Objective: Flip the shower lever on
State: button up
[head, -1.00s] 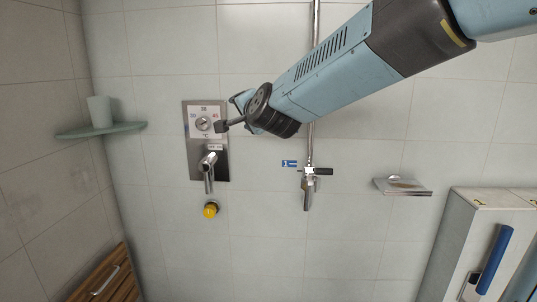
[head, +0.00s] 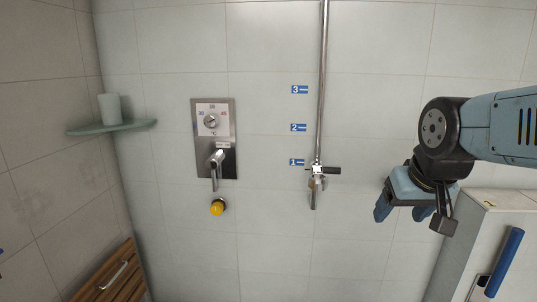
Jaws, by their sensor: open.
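The shower lever (head: 215,170) is a chrome handle on the lower part of a steel wall panel (head: 228,132). It points downward. A round dial (head: 211,120) with coloured temperature marks sits above it on the same panel. My gripper (head: 402,214) is at the right, well apart from the lever and the panel. Its blue fingers point down and stand apart, with nothing seen between them. The lever and panel are in full view, with nothing in front of them.
A vertical chrome rail (head: 322,85) with a bracket (head: 317,182) stands between the panel and my gripper. A yellow knob (head: 217,208) is below the lever. A glass shelf (head: 112,127) holds a white cup (head: 109,107). A white cabinet (head: 480,250) is at lower right.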

aim_at(213, 163)
jog(key=u, duration=0.75)
jog(key=k, duration=0.45)
jog(key=u, duration=0.3)
jog(key=i, duration=0.5)
jog(key=u, duration=0.05)
